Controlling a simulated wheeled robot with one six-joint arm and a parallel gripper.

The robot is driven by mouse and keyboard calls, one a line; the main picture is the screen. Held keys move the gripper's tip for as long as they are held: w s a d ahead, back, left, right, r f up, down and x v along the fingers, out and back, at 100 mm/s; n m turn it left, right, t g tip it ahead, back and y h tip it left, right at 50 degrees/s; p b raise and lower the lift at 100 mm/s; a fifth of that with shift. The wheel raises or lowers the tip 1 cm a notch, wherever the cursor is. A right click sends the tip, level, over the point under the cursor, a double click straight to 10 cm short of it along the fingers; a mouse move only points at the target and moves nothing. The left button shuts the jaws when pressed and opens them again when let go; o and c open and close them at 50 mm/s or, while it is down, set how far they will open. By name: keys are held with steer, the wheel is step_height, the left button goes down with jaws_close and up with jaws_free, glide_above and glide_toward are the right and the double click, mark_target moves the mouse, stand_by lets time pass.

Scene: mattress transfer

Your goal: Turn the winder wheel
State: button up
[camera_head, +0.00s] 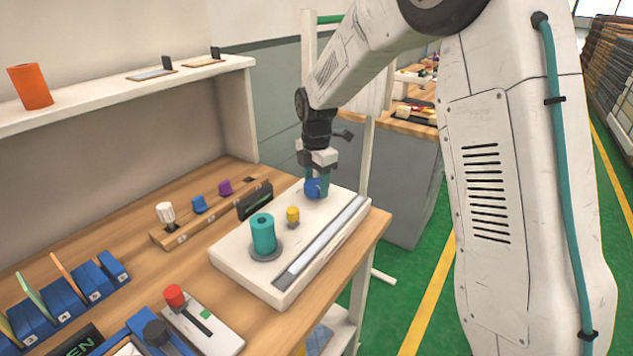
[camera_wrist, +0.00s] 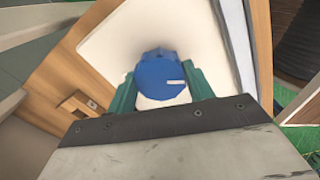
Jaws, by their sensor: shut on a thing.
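The winder is a white box (camera_head: 236,256) on the wooden bench. A blue winder wheel (camera_head: 313,190) stands at its far end. A teal spool (camera_head: 263,234) and a small yellow piece (camera_head: 292,214) sit on the box nearer to me. My gripper (camera_head: 318,183) points down at the far end, shut on the blue wheel. In the wrist view the blue wheel (camera_wrist: 158,75), with a short white mark, lies between the two teal fingers of my gripper (camera_wrist: 163,90). The fingers hide part of the wheel in the head view.
A long grey strip (camera_head: 318,243) runs along the box's right side. A red-knobbed panel (camera_head: 205,325) and blue bins (camera_head: 88,279) stand to the left. A wooden rack (camera_head: 190,232) with small tools lies behind the box. A shelf (camera_head: 105,101) overhangs the bench at left.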

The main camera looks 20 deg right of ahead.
mark_target(316, 183)
steer(key=shift+w+r+n, duration=0.1)
steer(key=shift+n, duration=0.4)
steer(key=o, duration=1)
steer(key=shift+c, duration=0.2)
step_height(316, 183, up, 8)
steer(key=shift+f, duration=0.1)
